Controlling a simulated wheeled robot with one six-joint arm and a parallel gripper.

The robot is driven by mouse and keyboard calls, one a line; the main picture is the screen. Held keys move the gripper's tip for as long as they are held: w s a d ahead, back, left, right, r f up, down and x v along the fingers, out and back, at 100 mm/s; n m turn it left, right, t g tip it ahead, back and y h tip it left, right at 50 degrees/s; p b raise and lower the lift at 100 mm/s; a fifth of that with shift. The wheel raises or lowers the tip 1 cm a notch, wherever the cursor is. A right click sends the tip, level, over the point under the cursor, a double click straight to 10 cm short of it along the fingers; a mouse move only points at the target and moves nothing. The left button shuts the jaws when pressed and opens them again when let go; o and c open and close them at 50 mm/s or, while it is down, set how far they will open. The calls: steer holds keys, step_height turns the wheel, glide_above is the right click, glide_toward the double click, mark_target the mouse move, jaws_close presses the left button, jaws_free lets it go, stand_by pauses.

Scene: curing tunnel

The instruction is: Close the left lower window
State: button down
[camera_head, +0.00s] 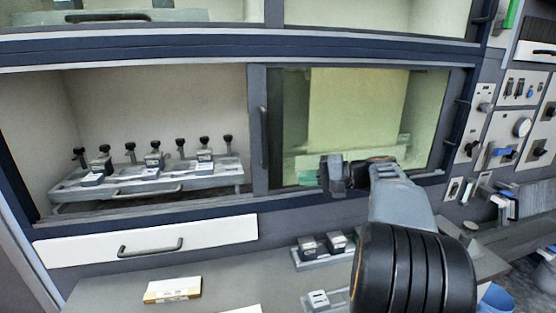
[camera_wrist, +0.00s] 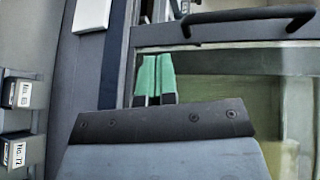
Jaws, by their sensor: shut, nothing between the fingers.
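The lower window's left opening (camera_head: 150,100) has no visible pane across it, and the tray inside shows clearly. A green-tinted glass sash (camera_head: 290,120) covers the right half. Its dark left stile carries an upright bar handle (camera_head: 264,137) near the middle of the front. My gripper (camera_head: 332,175) is right of and below this handle, in front of the tinted glass and apart from the handle. In the wrist view the green fingertips (camera_wrist: 155,78) are together with nothing between them. A dark bar handle (camera_wrist: 250,18) lies beyond them at the top.
A white drawer (camera_head: 145,241) with a dark handle is under the left opening. A control panel (camera_head: 510,115) is at the right. Space before the left opening is clear.

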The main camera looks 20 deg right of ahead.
steer(key=d+r+t+y, duration=0.1)
steer(key=d+r+t, duration=0.25)
steer(key=d, duration=0.25)
steer(key=w+a+p, duration=0.2)
steer(key=w+a, duration=0.4)
steer(key=a, duration=0.5)
steer(key=shift+w+g+p, duration=0.2)
steer(key=shift+g+p, duration=0.2)
steer(key=shift+g, duration=0.05)
steer(key=shift+r, duration=0.1)
